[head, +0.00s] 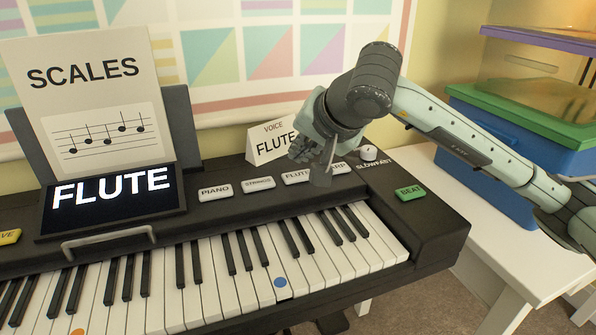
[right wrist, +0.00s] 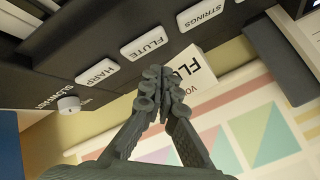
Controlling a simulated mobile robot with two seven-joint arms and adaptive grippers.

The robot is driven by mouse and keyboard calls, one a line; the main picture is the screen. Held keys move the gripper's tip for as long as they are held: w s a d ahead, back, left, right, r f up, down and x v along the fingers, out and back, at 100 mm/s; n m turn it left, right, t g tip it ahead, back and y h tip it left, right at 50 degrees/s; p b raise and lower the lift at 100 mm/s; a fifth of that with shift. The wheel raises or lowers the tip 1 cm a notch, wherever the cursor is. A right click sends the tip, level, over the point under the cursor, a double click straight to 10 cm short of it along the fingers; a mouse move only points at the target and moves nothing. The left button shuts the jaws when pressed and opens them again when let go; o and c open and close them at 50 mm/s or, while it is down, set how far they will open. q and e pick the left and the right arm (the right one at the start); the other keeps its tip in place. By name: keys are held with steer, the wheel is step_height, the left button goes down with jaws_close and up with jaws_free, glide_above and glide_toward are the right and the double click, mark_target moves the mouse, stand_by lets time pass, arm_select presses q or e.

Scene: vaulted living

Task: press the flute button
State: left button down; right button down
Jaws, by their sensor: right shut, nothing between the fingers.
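The white FLUTE button (head: 296,176) is on the keyboard's black panel, between the STRINGS button (head: 258,184) and the HARP button (head: 338,167). It also shows in the right wrist view (right wrist: 148,47), label readable. Height above the panel is unclear. My left gripper is not in view.
The display (head: 112,202) reads FLUTE. A VOICE FLUTE card (head: 266,145) stands behind the buttons, close to my gripper. A PIANO button (head: 215,192), green BEAT button (head: 410,193) and SLOW/FAST knob (head: 368,153) are nearby. A blue bin (head: 500,150) stands right.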

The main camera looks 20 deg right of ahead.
mark_target(301, 177)
steer(key=shift+r+p, duration=0.8)
steer(key=shift+r, duration=1.15)
steer(key=shift+f, duration=0.1)
